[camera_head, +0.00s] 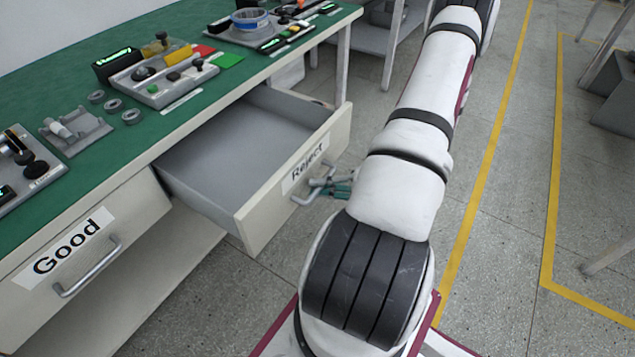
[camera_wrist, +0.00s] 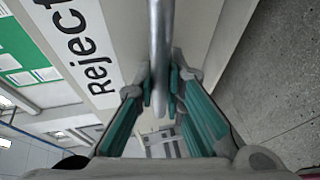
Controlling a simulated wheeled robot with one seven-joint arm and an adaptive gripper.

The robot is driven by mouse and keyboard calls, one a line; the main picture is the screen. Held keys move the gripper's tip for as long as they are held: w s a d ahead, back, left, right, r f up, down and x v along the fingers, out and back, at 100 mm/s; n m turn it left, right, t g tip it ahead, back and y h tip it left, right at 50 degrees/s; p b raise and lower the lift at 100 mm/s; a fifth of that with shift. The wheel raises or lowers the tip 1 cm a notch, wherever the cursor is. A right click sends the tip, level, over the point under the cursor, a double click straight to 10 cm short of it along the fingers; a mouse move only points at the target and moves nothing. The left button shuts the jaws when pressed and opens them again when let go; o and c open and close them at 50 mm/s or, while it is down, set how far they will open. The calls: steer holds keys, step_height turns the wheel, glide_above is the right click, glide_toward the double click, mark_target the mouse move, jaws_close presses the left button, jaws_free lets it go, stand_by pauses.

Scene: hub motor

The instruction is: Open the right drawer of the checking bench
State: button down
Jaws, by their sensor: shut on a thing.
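The right drawer (camera_head: 235,140), labelled "Reject", is pulled well out of the checking bench (camera_head: 150,128), and its grey inside looks empty. Its bar handle (camera_head: 311,192) is on the front panel. My gripper (camera_head: 328,187) is at this handle, partly hidden by my arm. In the wrist view my gripper's teal fingers (camera_wrist: 160,95) are closed around the metal handle bar (camera_wrist: 159,50), with the "Reject" label (camera_wrist: 85,50) to the left. The left drawer (camera_head: 85,245), labelled "Good", is shut.
On the green bench top stand a gauge fixture (camera_head: 165,75), several metal rings, a blue ring part (camera_head: 250,20) and small displays. A bench leg (camera_head: 343,65) stands beyond the open drawer.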

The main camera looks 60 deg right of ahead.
steer(key=c, duration=1.7)
jaws_free()
steer(key=shift+o, duration=0.2)
steer(key=v, duration=1.2)
